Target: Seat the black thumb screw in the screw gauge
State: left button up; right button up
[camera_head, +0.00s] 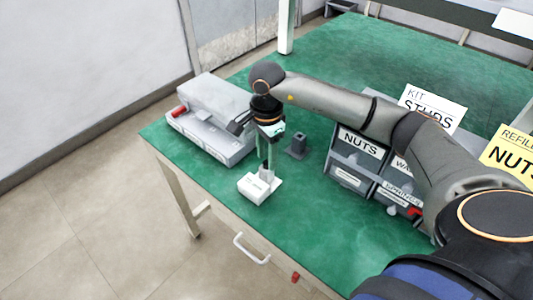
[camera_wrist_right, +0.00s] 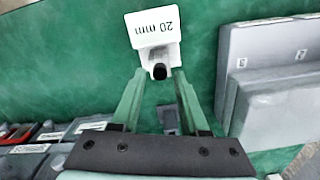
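The white screw gauge (camera_head: 258,188) stands on the green table near its front edge; it also shows in the wrist view, with its "20 mm" label (camera_wrist_right: 155,27) upside down. The black thumb screw (camera_wrist_right: 159,72) appears as a dark round end at the gauge's upright post; how deep it sits is hidden. My right gripper (camera_wrist_right: 160,74) points down over the gauge, its green fingers either side of the dark end, with visible gaps. It looks open. In the head view the right gripper (camera_head: 265,162) hides the screw. My left gripper is not in view.
A grey case (camera_head: 215,138) with stepped blocks lies left of the gripper. A small grey block (camera_head: 296,146) stands behind right of the gauge. Labelled bins (camera_head: 350,160) for nuts and other parts stand on the right, under my right arm.

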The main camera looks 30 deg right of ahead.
jog(key=shift+o, duration=0.8)
notch_tip(320, 180, up, 12)
jog(key=shift+r, duration=0.25)
jog(key=shift+s, duration=0.1)
dwell(0.4)
